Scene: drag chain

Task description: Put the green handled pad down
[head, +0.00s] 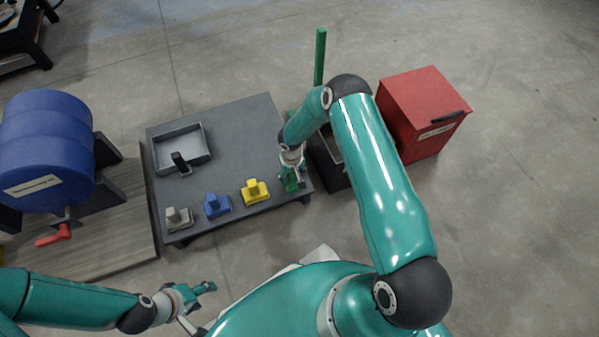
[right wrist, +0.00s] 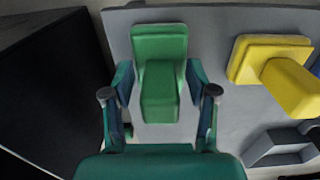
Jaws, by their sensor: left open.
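The green handled pad (right wrist: 158,45) lies at the right end of the grey table (head: 240,125), in line with the other pads. In the head view it is mostly hidden under my right gripper (head: 291,182). In the right wrist view my right gripper (right wrist: 160,85) has one finger on each side of the pad's handle. A narrow gap shows between each finger and the handle, so the jaws look open around it. My left gripper (head: 204,288) is open and empty, low in the head view, in front of the table.
Yellow (head: 255,191), blue (head: 217,205) and grey (head: 179,218) handled pads stand along the table's front edge. A grey tray (head: 205,140) sits at the back left. A black open bin (head: 327,170) and a red box (head: 425,100) are to the right, a blue drum (head: 45,140) left.

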